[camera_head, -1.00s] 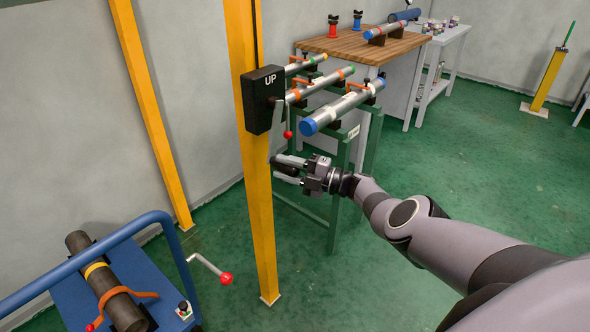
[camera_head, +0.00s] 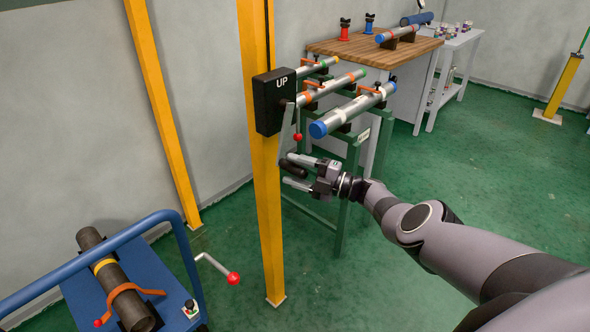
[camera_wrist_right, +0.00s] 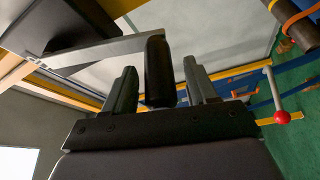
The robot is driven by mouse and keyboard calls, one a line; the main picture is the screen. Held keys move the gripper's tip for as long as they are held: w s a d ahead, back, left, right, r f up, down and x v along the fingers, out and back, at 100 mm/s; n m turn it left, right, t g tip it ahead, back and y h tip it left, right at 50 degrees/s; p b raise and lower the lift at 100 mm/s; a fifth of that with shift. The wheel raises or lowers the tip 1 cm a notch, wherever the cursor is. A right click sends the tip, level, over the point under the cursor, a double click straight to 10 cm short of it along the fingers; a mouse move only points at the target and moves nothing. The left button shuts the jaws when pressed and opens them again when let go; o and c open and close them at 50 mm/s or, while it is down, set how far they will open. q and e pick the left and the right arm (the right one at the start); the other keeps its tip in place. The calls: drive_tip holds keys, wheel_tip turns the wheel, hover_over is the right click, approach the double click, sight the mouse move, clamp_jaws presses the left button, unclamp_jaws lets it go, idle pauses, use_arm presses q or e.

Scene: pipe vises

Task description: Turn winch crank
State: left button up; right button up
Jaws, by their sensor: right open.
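The winch is a black box (camera_head: 274,101) marked UP on a yellow post (camera_head: 265,203). Its flat grey crank arm (camera_head: 285,132) hangs down from the box and also shows in the right wrist view (camera_wrist_right: 95,52). The black crank handle (camera_head: 292,168) sticks out from the arm's lower end. My right gripper (camera_head: 291,172) is open, with one finger on each side of the handle. In the right wrist view the handle (camera_wrist_right: 159,72) stands between the two fingers (camera_wrist_right: 160,85), with visible gaps on both sides. My left gripper is not in view.
Silver pipes (camera_head: 346,116) in vises on a green stand are just behind the winch. A red-ball lever (camera_head: 297,137) hangs close to the crank. A blue cart (camera_head: 78,291) with a dark pipe (camera_head: 112,271) stands at lower left.

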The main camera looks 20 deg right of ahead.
drive_tip(key=p+v, duration=0.3)
drive_tip(key=v, duration=0.3)
drive_tip(key=shift+s+d, duration=0.3)
